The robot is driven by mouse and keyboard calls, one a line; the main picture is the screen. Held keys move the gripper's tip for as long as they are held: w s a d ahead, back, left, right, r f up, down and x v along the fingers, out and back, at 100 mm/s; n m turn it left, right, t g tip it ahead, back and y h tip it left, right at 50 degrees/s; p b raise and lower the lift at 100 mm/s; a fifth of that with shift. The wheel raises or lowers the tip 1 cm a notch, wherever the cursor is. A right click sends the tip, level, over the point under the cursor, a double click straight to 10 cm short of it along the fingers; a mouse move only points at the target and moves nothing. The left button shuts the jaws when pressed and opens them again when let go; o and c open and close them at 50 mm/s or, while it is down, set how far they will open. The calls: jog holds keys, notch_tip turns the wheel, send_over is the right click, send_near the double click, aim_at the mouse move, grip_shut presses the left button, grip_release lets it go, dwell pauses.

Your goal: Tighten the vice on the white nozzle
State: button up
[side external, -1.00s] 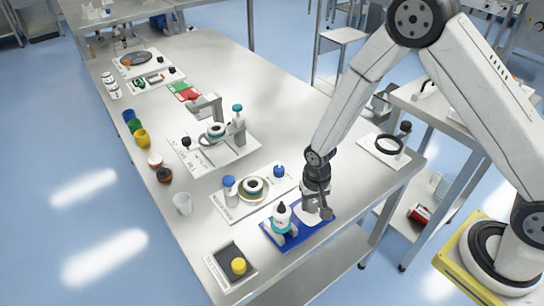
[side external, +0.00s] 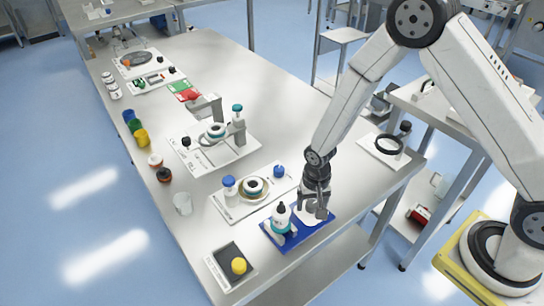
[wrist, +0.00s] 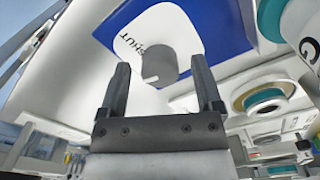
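A blue base (side external: 303,240) lies near the table's front edge, with a white panel on it. A white bottle-like part with a dark tip (side external: 281,213), perhaps the nozzle, stands upright on its left half in teal and white holders. In the wrist view a grey knob (wrist: 158,68) sits on the white panel beside the letters "SHUT"; a pale line marks its face. My gripper (wrist: 160,75) is open, its two dark fingers on either side of the knob with visible gaps. In the side view my gripper (side external: 315,210) is low over the base's right half. The vice jaws are not clearly visible.
A white tray (side external: 232,212) with a blue-capped bottle and a ringed disc is behind the base. A black ring (side external: 389,146) on a white plate lies to the right.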

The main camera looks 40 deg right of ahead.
aim_at(313, 203)
jog(key=shift+r, duration=0.1)
jog(key=shift+r, duration=3.75)
jog(key=shift+r, duration=0.1)
jog(key=shift+s+d+r, duration=0.25)
jog(key=shift+d+r, duration=0.05)
jog(key=shift+r, duration=0.25)
jog(key=s+d+r+n+t, duration=0.2)
jog(key=s+d+r+n, duration=0.3)
jog(key=s+r, duration=0.4)
jog(key=shift+d+r+n+t, duration=0.15)
jog(key=shift+d+n+t, duration=0.15)
jog(key=shift+d, duration=0.3)
jog(key=shift+w, duration=0.1)
